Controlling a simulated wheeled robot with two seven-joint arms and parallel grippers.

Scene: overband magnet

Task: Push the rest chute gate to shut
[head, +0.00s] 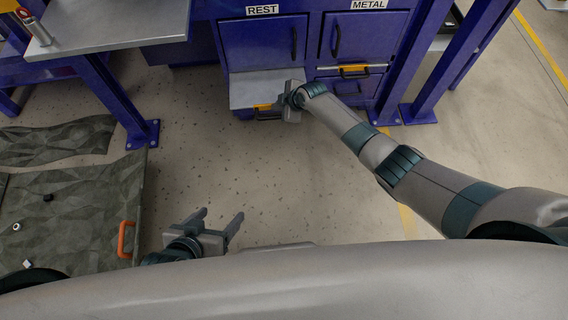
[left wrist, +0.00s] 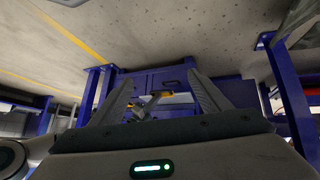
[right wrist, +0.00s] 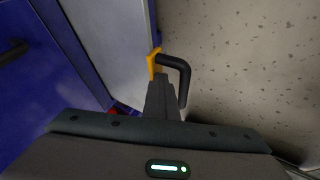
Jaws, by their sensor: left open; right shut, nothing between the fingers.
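The rest chute gate (head: 262,88) sticks out below the REST door as a flat grey panel. Its black handle with a yellow mount (head: 266,113) is at the front edge, and the handle (right wrist: 183,75) also shows in the right wrist view. My right gripper (head: 279,104) is shut and empty, at the front edge beside the handle. In the right wrist view its fingertips (right wrist: 162,82) are at the yellow mount; I cannot tell whether they touch. My left gripper (head: 221,216) is open and empty, low near my body and away from the gate.
The METAL gate (head: 350,70) beside it sits flush with the blue cabinet (head: 307,45). A blue post (head: 418,60) stands to the right, and a workbench (head: 115,22) to the left. Dark panels and an orange handle (head: 126,239) lie at left. The middle floor is clear.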

